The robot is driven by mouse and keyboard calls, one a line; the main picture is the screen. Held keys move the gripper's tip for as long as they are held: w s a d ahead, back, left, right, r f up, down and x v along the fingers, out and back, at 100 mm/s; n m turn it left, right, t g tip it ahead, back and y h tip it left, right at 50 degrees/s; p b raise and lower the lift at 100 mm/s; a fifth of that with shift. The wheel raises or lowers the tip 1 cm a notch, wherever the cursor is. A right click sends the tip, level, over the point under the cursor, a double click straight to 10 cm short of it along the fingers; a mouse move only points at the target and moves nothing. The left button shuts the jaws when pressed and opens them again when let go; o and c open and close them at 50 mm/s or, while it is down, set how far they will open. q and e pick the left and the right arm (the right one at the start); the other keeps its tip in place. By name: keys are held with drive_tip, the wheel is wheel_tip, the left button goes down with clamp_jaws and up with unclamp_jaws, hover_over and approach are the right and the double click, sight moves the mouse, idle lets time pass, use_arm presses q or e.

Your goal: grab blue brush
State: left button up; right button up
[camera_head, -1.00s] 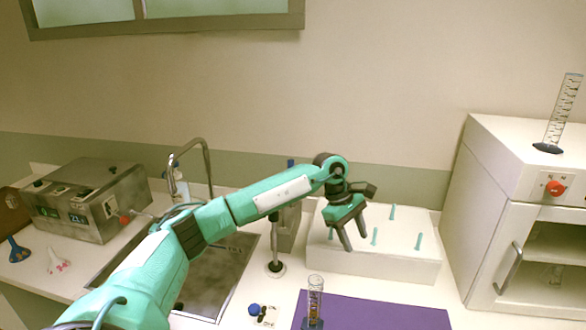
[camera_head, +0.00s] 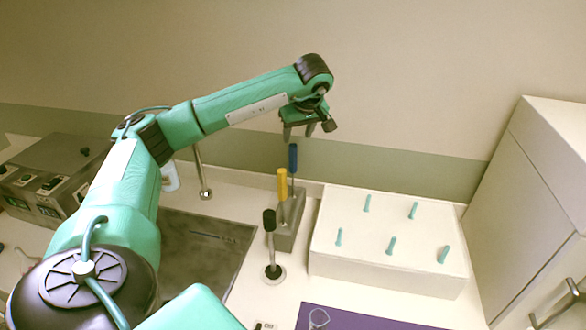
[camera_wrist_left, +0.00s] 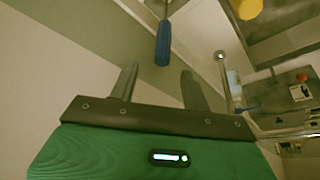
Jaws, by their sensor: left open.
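In the left wrist view the blue handle (camera_wrist_left: 162,45) lies just beyond the gap between my fingers. My left gripper (camera_head: 298,137) is open and empty, its fingers pointing down just above the top of the blue handle. The open fingers also show in the left wrist view (camera_wrist_left: 159,74). My right gripper is not in view.
A yellow-handled brush (camera_head: 282,185) stands close by the blue one, and a black-topped rod on a round base (camera_head: 274,272) is in front. A white block with several teal pegs (camera_head: 390,265) lies to the right. The sink (camera_head: 200,262) is at left.

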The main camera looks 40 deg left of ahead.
sight(294, 146)
use_arm(q)
drive_tip(key=x, duration=0.2)
drive_tip(key=shift+w+a+f, duration=0.1)
drive_tip(key=shift+a+f, duration=0.05)
drive_tip(key=shift+f, duration=0.3)
drive_tip(key=shift+a+f+p, duration=0.1)
drive_tip(key=shift+f+p, duration=0.1)
drive_tip(key=shift+p, duration=0.3)
drive_tip(key=x, duration=0.1)
drive_tip(key=p+x, duration=0.2)
drive_tip(key=x, duration=0.1)
drive_tip(key=shift+s, duration=0.25)
drive_tip(key=shift+w+a+f, duration=0.1)
drive_tip(key=shift+a+f, duration=0.05)
drive_tip(key=shift+f, duration=0.2)
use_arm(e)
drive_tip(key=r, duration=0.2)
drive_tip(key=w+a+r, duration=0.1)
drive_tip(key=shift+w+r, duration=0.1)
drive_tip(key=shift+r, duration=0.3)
use_arm(q)
drive_tip(key=shift+c, duration=0.9)
clamp_jaws()
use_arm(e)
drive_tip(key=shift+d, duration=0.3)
